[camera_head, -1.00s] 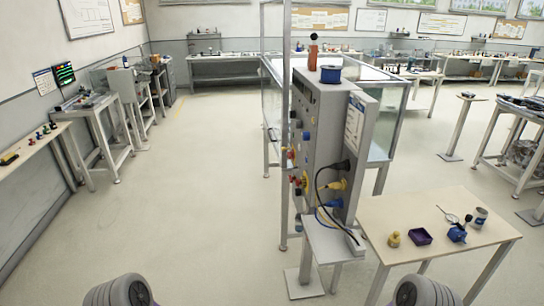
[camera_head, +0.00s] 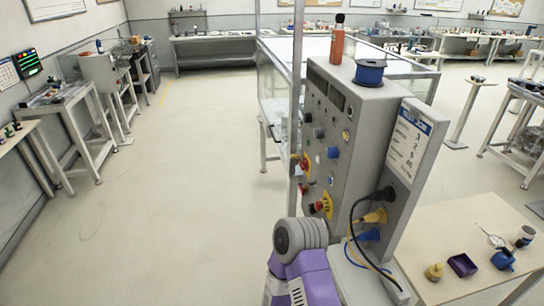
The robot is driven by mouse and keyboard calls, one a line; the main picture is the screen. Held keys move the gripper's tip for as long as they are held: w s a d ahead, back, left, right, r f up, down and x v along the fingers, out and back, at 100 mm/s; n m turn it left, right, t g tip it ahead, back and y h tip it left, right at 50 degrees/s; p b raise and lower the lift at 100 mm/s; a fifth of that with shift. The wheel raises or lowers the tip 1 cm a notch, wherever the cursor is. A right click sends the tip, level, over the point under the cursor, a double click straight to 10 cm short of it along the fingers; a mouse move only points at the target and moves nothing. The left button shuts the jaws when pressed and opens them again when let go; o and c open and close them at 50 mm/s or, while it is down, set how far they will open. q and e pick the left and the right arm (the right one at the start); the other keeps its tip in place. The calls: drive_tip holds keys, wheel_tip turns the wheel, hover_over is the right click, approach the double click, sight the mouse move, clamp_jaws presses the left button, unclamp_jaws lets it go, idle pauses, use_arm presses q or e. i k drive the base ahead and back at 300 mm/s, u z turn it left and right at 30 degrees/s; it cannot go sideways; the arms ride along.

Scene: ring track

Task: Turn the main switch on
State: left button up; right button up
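A grey control cabinet (camera_head: 365,130) stands right of centre, its panel of knobs and buttons facing left. A red knob on a yellow plate (camera_head: 324,205) sits low on the panel, and a second red and yellow control (camera_head: 301,165) is on the panel's far side. I cannot tell from labels which one is the main switch. My purple and grey arm rises from the bottom centre, its rounded grey part just below the lower red knob. Neither gripper's fingers show.
An orange bottle (camera_head: 337,45) and a blue spool (camera_head: 369,72) stand on the cabinet top. Black, yellow and blue plugs with cables (camera_head: 372,217) hang at its near side. A small table (camera_head: 450,225) with a purple tray stands at right. The floor at left is clear.

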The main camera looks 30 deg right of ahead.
sight(304, 165)
drive_tip(key=z, duration=0.5)
drive_tip(key=i, duration=0.9)
drive_tip(key=z, duration=0.75)
